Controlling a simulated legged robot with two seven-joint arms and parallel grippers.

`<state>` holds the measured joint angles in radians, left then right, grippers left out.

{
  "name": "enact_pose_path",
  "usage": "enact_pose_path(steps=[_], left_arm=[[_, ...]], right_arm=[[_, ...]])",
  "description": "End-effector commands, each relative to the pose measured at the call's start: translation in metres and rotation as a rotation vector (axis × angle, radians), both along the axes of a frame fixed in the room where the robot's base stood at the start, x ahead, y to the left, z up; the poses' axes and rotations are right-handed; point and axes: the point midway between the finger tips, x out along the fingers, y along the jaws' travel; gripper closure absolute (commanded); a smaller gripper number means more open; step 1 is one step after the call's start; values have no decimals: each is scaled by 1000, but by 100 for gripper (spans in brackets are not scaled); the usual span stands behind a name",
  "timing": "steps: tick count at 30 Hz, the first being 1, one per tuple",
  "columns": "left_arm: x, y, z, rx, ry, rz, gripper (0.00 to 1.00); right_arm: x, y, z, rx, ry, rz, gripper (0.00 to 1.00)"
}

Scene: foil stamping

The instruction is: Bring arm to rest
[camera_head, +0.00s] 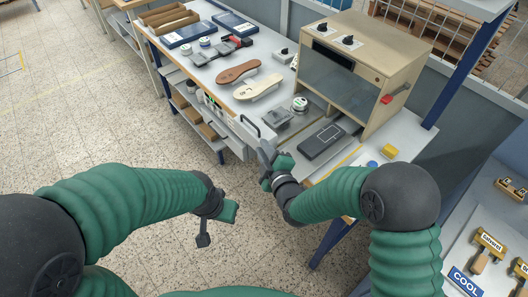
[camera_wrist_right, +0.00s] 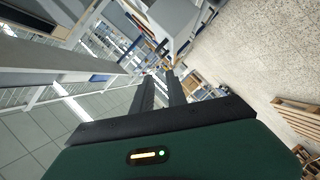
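My right arm comes in from the lower right. Its gripper (camera_head: 267,155) is in front of the workbench edge, beside the grey drawer-like front. In the right wrist view the two black fingers (camera_wrist_right: 162,88) stand apart with a narrow gap and nothing between them. My left arm comes in from the left, and its gripper (camera_head: 203,239) hangs over the bare floor, apart from the bench. Its fingers are too small and edge-on to tell whether they are open.
The workbench (camera_head: 215,72) carries a brown shoe sole (camera_head: 238,72), a cream sole (camera_head: 259,87), and a wooden-cased machine (camera_head: 350,70). A dark flat block (camera_head: 321,141) lies near my right gripper. Labelled stamps (camera_head: 487,243) lie at the lower right. The tiled floor on the left is clear.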

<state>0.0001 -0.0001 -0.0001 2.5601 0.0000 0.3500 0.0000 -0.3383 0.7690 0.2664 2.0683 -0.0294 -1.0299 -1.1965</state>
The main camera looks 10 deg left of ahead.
Motion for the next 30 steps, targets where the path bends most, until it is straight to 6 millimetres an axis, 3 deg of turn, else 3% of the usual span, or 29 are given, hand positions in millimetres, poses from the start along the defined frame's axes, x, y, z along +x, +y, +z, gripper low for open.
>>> enact_pose_path(steps=[8, 11, 14, 17, 18, 22, 24, 27, 30], left_arm=[[0, 0, 0, 0, 0, 0, 64], [0, 0, 0, 0, 0, 0, 64], [0, 0, 0, 0, 0, 0, 64], [0, 0, 0, 0, 0, 0, 64], [0, 0, 0, 0, 0, 0, 64], [0, 0, 0, 0, 0, 0, 64], [0, 0, 0, 0, 0, 0, 64], [0, 0, 0, 0, 0, 0, 64], [0, 0, 0, 0, 0, 0, 64]], right_arm=[[-1, -2, 1, 2, -1, -1, 82], [0, -16, 0, 4, 54, -25, 82], [0, -68, -7, 24, 252, -128, 82], [-23, -150, -19, 84, 541, -343, 82], [-40, -183, -24, 119, 656, -449, 82], [-112, -272, -33, 261, 971, -814, 82], [-152, -302, -35, 337, 1095, -988, 82], [-195, -326, -36, 416, 1210, -1167, 82], [-215, -334, -36, 452, 1262, -1249, 82]])
